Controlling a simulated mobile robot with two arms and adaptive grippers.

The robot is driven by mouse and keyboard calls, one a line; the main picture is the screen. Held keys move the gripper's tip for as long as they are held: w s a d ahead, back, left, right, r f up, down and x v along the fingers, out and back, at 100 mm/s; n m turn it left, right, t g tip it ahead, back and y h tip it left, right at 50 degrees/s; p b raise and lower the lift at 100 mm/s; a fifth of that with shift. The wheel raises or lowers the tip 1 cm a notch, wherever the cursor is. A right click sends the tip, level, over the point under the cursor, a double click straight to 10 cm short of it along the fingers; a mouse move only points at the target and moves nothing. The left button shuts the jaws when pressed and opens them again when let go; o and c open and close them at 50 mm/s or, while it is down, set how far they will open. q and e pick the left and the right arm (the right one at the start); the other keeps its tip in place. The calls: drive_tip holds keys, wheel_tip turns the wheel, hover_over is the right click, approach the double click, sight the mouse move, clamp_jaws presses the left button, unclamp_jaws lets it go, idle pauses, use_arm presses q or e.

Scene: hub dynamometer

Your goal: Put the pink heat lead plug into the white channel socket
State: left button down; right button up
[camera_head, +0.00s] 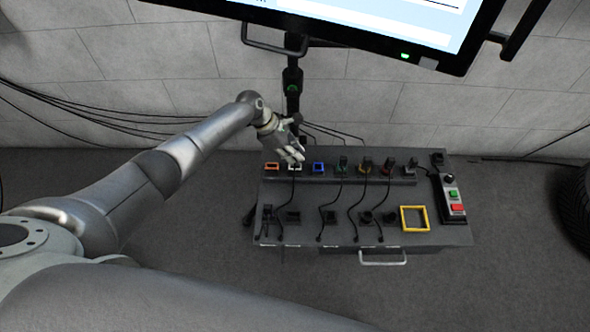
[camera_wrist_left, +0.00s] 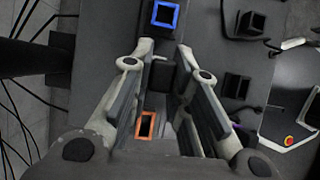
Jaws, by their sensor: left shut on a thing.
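My left gripper (camera_head: 291,156) reaches down over the white channel socket (camera_head: 295,167) in the head view. In the left wrist view the gripper (camera_wrist_left: 164,52) is shut on a dark block-shaped plug (camera_wrist_left: 161,78), held between its fingers. No pink marking shows clearly on this plug. A dark lead hangs down from near the white socket in the head view. The white socket is hidden in the left wrist view, between the orange and blue sockets. I cannot tell whether the plug is in the socket or above it. My right gripper is not in view.
An orange socket (camera_head: 272,168) is left of the white one and a blue socket (camera_head: 318,168) right of it. Several plugged leads stand farther right. A yellow frame (camera_head: 415,218) and a button box (camera_head: 453,198) are at the bench's right. A monitor (camera_head: 400,25) hangs above.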

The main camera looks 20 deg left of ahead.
use_arm(q)
drive_tip(key=shift+f, duration=0.1)
idle(0.6)
drive_tip(key=shift+f+b, duration=0.5)
drive_tip(key=shift+f, duration=0.2)
drive_tip(key=shift+f+b, duration=0.5)
drive_tip(key=shift+f, duration=0.25)
drive_tip(key=shift+r, duration=0.1)
drive_tip(key=c, duration=1.3)
unclamp_jaws()
